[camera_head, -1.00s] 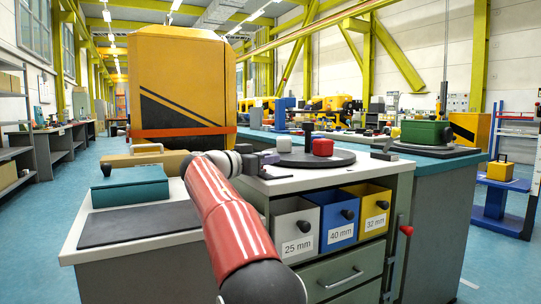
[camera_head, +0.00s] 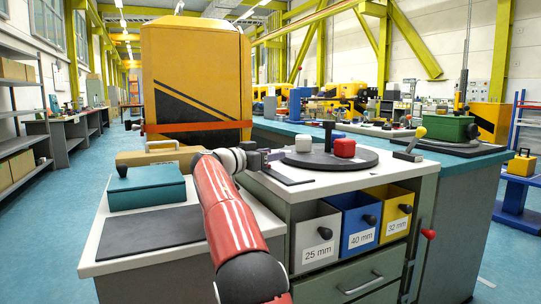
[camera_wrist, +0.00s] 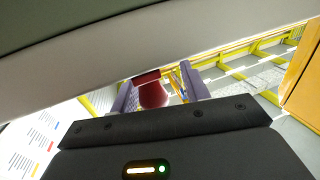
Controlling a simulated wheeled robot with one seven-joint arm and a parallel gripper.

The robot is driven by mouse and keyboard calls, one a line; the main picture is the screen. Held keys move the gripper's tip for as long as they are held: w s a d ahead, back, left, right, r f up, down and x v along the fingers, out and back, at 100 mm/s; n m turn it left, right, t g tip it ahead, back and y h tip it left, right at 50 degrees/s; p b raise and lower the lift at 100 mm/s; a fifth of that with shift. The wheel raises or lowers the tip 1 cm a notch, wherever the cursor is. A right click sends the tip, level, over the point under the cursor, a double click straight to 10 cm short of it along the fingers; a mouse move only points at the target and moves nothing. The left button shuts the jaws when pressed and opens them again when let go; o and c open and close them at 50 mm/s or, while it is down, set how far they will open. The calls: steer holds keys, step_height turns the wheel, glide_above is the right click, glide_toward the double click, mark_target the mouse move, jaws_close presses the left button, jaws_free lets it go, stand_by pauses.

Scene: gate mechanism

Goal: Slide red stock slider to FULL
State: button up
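A red knob (camera_head: 429,234) sticks out from a dark upright slot on the right side of the grey cabinet; I take it for the stock slider, but no FULL mark can be read. My gripper (camera_head: 272,158), with purple-grey fingers, is over the cabinet top, well left of and above that knob. In the wrist view the fingers (camera_wrist: 160,94) stand apart, with a dark red thing (camera_wrist: 153,94) showing between them. I cannot tell whether it lies beyond them or what it is.
A round dark plate (camera_head: 330,160) on the cabinet carries a red block (camera_head: 344,148) and a dark post. A yellow-knobbed lever (camera_head: 419,133) stands to the right. Labelled bins (camera_head: 318,240) sit below. A teal box (camera_head: 146,187) is at left. Blue floor is open at far left.

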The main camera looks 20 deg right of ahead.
steer(key=b+v, duration=0.1)
steer(key=v, duration=0.6)
steer(key=shift+s+a, duration=0.2)
steer(key=shift+a, duration=0.15)
